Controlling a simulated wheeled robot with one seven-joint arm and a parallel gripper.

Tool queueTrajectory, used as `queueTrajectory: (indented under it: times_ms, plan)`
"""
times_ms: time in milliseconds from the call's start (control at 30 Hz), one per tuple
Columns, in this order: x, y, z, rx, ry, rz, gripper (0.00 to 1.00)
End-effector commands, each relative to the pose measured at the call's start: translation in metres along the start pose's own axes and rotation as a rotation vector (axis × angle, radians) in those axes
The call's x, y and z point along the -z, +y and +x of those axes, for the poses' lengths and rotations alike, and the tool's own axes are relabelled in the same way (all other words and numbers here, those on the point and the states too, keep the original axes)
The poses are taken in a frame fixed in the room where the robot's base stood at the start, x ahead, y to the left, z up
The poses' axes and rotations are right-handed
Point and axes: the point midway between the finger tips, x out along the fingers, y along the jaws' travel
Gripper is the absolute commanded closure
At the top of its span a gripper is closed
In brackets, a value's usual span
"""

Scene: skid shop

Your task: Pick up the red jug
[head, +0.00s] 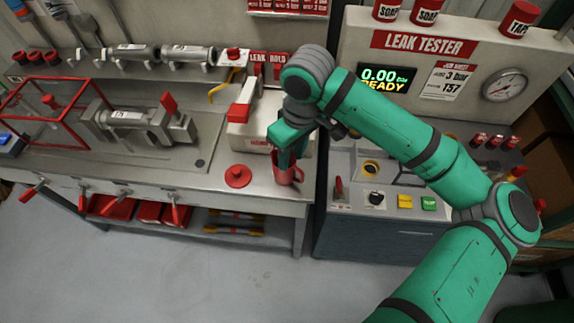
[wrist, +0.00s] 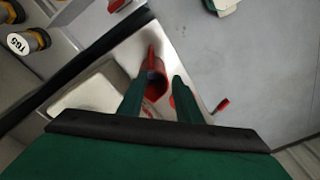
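The red jug (head: 287,174) stands near the front right corner of the steel bench, its top partly hidden by my gripper (head: 288,158). In the wrist view the red jug (wrist: 156,86) shows between the two green fingers of my gripper (wrist: 157,88), with its handle pointing away. The fingers are apart. The left finger overlaps the jug's edge in the picture, and a gap shows between the jug and the right finger. I cannot tell whether the left finger touches it.
A red disc with a knob (head: 238,177) lies left of the jug. A white box with a red handle (head: 243,125) is behind it. The leak tester console (head: 385,180) stands close on the right. Red valve handles (head: 175,212) stick out from the bench front.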

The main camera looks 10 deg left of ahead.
Motion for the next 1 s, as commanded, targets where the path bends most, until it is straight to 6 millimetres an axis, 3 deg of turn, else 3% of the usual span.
queueTrajectory:
  times_ms: [100, 233, 500, 767, 1000]
  plan:
    - [-0.019, 0.011, -0.005, -0.026, -0.067, 0.015, 0.69]
    - [-0.028, 0.015, 0.001, -0.033, -0.095, 0.023, 0.69]
    - [-0.031, 0.016, 0.038, -0.033, -0.095, 0.023, 0.69]
    - [-0.032, 0.017, 0.056, -0.033, -0.093, 0.023, 0.69]
    - [-0.034, 0.019, 0.089, -0.032, -0.093, 0.021, 0.69]
